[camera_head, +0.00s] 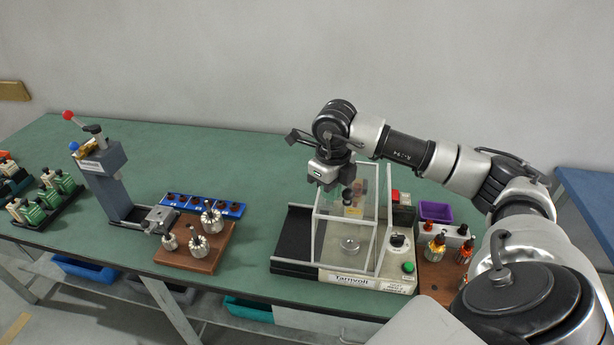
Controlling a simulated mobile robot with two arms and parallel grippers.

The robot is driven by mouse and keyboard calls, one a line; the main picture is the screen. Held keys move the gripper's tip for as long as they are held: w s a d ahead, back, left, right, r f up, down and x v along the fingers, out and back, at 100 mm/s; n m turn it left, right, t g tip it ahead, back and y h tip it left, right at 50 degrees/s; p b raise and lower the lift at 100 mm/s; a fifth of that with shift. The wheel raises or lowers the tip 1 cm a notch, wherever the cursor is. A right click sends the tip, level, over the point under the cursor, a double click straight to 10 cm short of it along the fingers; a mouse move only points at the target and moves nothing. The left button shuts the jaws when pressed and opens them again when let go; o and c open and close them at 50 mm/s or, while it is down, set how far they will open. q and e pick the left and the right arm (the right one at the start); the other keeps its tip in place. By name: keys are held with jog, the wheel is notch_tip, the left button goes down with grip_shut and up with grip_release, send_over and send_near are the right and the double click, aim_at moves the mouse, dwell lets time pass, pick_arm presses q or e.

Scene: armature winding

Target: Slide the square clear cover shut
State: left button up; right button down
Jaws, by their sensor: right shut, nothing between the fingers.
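The square clear cover (318,235) is a see-through box with pale edges, on the machine labelled Tarnvolt (368,284). It stands around a round metal part (350,244) on the machine's base. A black slide bed (290,240) lies bare to the left of the cover. My right gripper (347,192) is shut and empty, pointing down at the cover's top, near its upper edge. I cannot tell whether it touches the cover. My left gripper is not in view.
A control box with a dark knob and green button (408,267) sits right of the cover. A wooden board with metal armatures (197,250), a blue tray (205,205) and a lever press (105,180) stand left. The table (270,165) behind is clear.

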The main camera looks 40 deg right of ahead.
jog(key=shift+s+d, duration=0.6)
jog(key=shift+s, duration=0.1)
jog(key=shift+w+a+r+p, duration=0.15)
jog(key=shift+r+p, duration=0.85)
jog(key=shift+r, duration=0.85)
jog(key=r+p, duration=0.2)
jog(key=w+r+p, duration=0.1)
jog(key=shift+a+r, duration=0.4)
